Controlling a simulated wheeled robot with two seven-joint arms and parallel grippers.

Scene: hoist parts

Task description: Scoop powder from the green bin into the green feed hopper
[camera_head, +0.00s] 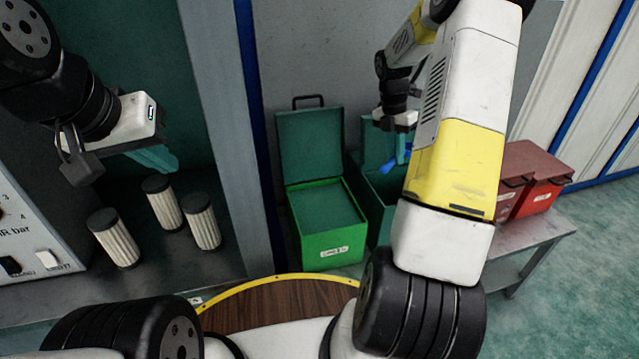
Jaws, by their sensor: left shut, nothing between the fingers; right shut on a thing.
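A bright green bin (327,243) with a white label stands right of the grey post, its dark green lid (309,143) raised behind it. A flat dark green surface fills its top; I cannot tell if it is powder. A darker teal bin (379,223) stands beside it, its lid also raised and partly hidden by my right arm. My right gripper (402,146) is above the teal bin, shut on a small blue tool (388,168), perhaps a scoop. My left gripper (160,158) is shut and empty above the filters at left. I cannot identify a green feed hopper.
Several white ribbed filters with black caps (163,203) stand on a grey shelf at left, beside a control panel (30,235). Red bins (541,190) stand on a grey table (540,230) at right. A yellow-edged wooden round top (285,305) is in front. Green floor is open at right.

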